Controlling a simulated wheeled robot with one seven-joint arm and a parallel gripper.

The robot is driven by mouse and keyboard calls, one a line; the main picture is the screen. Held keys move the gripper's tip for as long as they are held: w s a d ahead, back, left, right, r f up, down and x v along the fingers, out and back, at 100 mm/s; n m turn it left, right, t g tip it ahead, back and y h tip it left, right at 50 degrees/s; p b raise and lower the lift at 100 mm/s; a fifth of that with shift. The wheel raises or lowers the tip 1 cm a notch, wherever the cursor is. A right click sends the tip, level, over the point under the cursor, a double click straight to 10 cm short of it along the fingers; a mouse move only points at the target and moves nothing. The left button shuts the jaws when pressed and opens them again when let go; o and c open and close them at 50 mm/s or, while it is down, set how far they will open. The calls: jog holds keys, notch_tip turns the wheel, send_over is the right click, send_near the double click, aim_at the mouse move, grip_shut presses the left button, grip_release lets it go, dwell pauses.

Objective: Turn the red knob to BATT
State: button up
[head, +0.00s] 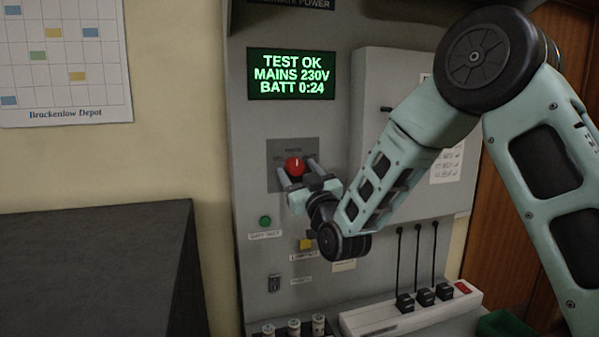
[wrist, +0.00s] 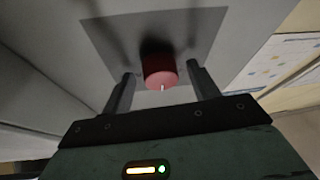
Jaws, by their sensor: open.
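The red knob (head: 294,166) sits on a darker grey plate (head: 277,179) on the front of the console, below the green-lettered display. A pale mark shows on it in both views. My gripper (head: 296,172) is in front of the plate with its jaws open, one finger to each side of the knob. In the wrist view the red knob (wrist: 160,72) lies between the fingertips of my gripper (wrist: 160,75), with a gap on both sides. The plate's printed labels are partly hidden or too small to read, so I cannot tell which position the knob points to.
The display (head: 291,74) reads TEST OK, MAINS 230V, BATT 0:24. A green button (head: 265,222) and a yellow button (head: 305,244) sit below the plate. A white power strip (head: 410,315) with black plugs is lower right. A dark cabinet (head: 95,265) stands left.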

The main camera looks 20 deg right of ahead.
jog(key=c, duration=1)
jog(key=shift+o, duration=0.2)
